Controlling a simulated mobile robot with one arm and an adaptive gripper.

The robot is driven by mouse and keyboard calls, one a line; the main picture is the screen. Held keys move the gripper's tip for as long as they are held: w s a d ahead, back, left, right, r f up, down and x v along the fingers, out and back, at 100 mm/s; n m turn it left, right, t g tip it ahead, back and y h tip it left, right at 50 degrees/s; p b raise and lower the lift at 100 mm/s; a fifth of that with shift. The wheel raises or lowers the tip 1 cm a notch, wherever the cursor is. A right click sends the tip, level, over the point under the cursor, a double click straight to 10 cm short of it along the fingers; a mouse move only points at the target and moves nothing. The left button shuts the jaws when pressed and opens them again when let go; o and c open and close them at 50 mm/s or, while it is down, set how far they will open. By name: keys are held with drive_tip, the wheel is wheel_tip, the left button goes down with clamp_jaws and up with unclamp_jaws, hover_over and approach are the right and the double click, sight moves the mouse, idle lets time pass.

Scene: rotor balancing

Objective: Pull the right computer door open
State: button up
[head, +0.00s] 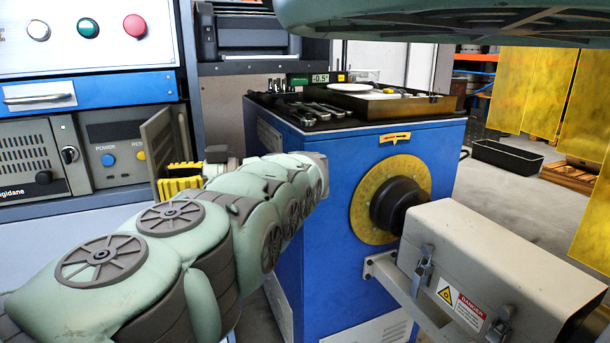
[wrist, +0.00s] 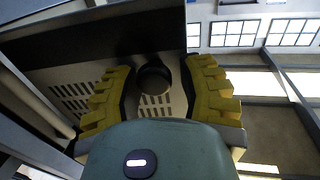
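The right computer door (head: 157,140) is a grey panel with slots. In the head view it stands swung out at the right of its bay, nearly edge-on. The bay (head: 115,149) shows a blue POWER button and a yellow button. My gripper (head: 178,178) is at the door's lower part, partly hidden by my arm. In the wrist view my gripper's yellow fingers (wrist: 158,78) are spread on either side of a round dark knob (wrist: 153,77) on the slotted door face (wrist: 75,103). The fingers look open, with a small gap at the right; contact at the left is unclear.
The left computer door (head: 25,160), slotted with a dark knob, is closed. A blue drawer (head: 90,93) lies above. A blue machine (head: 335,185) with tools on top stands right of my arm, with a grey box (head: 500,270) before it.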

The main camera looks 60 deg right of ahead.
sight(150, 126)
drive_tip(key=o, duration=0.3)
drive_tip(key=shift+d+f, duration=0.1)
drive_tip(key=shift+f, duration=0.1)
drive_tip(key=shift+r, duration=0.1)
wheel_tip(150, 126, up, 10)
drive_tip(key=shift+f, duration=0.1)
idle(0.3)
drive_tip(key=shift+o, duration=0.4)
